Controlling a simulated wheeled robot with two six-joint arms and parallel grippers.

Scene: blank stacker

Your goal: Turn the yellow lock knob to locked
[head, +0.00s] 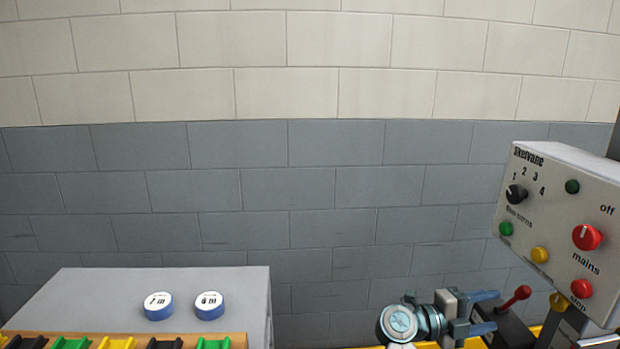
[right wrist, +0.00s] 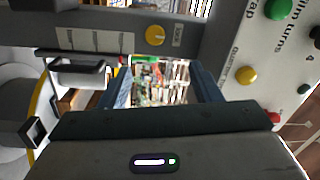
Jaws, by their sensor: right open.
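The yellow lock knob (right wrist: 155,35) is a round knob on a grey panel at the top of the right wrist view, beside a small label. In the head view a small yellow knob (head: 558,302) shows low under the control box, partly hidden; it appears to be the same one. Its setting is too small to read. My right gripper (head: 490,312) is at the lower right, pointing right, apart from the knob. In the right wrist view its two blue fingers (right wrist: 161,76) stand wide apart with nothing between them, just short of the knob. My left gripper is not in view.
A control box (head: 552,225) with a black dial, a red mains knob and coloured buttons overhangs at the right. A red-tipped lever (head: 515,297) stands close to my right fingers. A grey cabinet (head: 100,290) with two blue round weights stands at the left.

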